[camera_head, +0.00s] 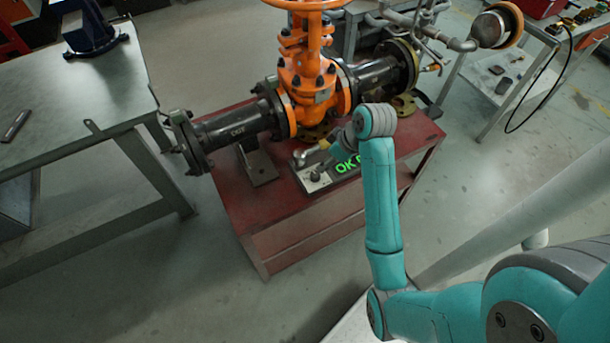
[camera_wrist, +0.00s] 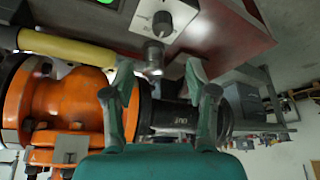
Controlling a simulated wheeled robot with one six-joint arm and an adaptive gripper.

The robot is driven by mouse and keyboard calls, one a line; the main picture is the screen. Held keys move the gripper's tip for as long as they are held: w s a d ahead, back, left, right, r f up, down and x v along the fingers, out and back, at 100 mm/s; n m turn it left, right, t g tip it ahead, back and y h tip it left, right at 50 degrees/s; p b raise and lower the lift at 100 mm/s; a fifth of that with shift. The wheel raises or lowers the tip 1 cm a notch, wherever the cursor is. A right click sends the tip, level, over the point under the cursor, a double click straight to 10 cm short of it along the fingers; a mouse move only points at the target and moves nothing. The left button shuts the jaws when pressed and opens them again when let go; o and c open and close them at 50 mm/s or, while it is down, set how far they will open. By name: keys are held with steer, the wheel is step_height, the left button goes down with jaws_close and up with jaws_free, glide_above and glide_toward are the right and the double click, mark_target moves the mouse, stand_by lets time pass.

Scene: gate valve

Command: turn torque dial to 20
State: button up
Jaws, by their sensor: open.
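The torque dial is a small dark knob (camera_wrist: 162,19) on a pale marked plate, at the top of the wrist view. Its setting is too small to read. In the head view the dial's panel (camera_head: 313,181) sits on the red bench beside a lit green display (camera_head: 347,165) that reads OK, partly hidden by my arm. My gripper (camera_wrist: 160,70) is open in the wrist view, its two teal fingers apart and pointing toward the panel. The knob shows beyond the fingertips, not between the fingers. A dark metal fitting (camera_wrist: 153,55) shows between the fingertips in the picture; whether it touches them is unclear.
An orange gate valve (camera_head: 310,82) with black pipes stands on the red bench (camera_head: 310,220), close behind the panel. A yellow tube (camera_wrist: 65,47) lies left of the fingers in the wrist view. A grey table (camera_head: 75,105) stands left; the floor between is clear.

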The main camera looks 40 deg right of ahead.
mark_target(316, 174)
steer(key=x, duration=0.7)
steer(key=s+x, duration=0.1)
steer(key=x, duration=0.2)
steer(key=shift+a+f, duration=0.15)
steer(key=shift+f, duration=0.25)
jaws_close()
